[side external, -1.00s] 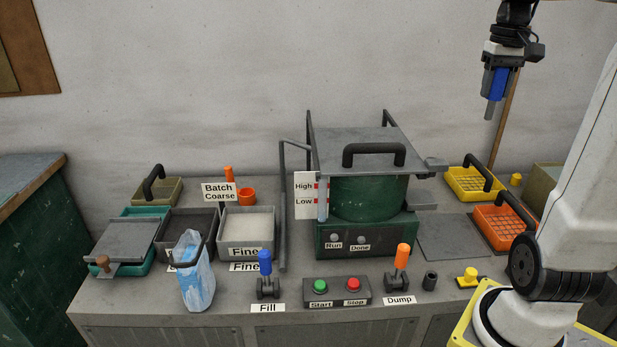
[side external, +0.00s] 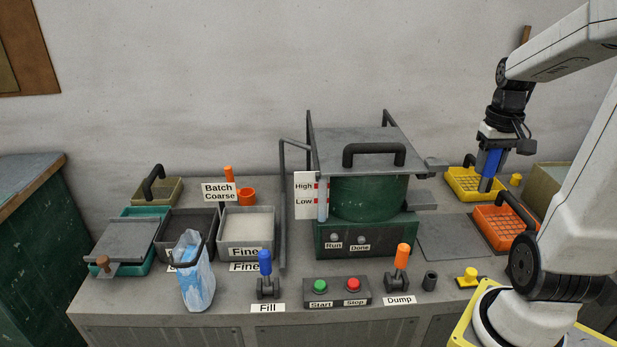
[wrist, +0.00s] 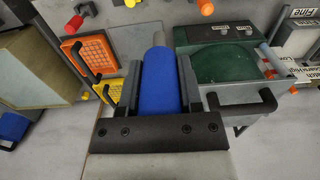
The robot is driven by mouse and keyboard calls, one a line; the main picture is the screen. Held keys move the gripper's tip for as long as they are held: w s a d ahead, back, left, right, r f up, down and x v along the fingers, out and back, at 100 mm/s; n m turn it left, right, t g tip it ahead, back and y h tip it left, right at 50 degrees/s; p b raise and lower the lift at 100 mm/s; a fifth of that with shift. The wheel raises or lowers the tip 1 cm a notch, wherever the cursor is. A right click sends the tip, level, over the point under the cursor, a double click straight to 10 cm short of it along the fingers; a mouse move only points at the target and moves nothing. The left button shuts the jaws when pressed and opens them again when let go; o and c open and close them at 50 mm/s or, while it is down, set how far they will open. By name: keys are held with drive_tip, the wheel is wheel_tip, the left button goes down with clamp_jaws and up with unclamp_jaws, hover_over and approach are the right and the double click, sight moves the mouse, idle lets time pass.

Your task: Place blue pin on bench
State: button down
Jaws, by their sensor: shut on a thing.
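The blue pin (side external: 489,162) is held upright in my gripper (side external: 488,170), with its grey lower end pointing down. It hangs in front of the yellow basket at the right of the bench in the side view; I cannot tell its exact height. In the wrist view the blue pin (wrist: 160,82) fills the space between both fingers of my gripper (wrist: 160,95).
A yellow basket (side external: 462,196) and an orange basket (side external: 484,236) stand at the right. The green mixer (side external: 366,235) with its black-handled lid stands at the middle. A dark flat plate (side external: 440,250) lies between mixer and orange basket, with clear surface.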

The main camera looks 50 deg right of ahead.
wheel_tip(320, 180, down, 23)
drive_tip(key=shift+f, duration=0.2)
idle(0.3)
drive_tip(key=w+d+f, duration=0.9)
drive_tip(key=w, duration=0.1)
drive_tip(key=shift+f, duration=0.15)
idle(0.5)
drive_tip(key=shift+w+f, duration=0.1)
drive_tip(key=shift+w+d+f, duration=0.15)
drive_tip(key=shift+f, duration=1.6)
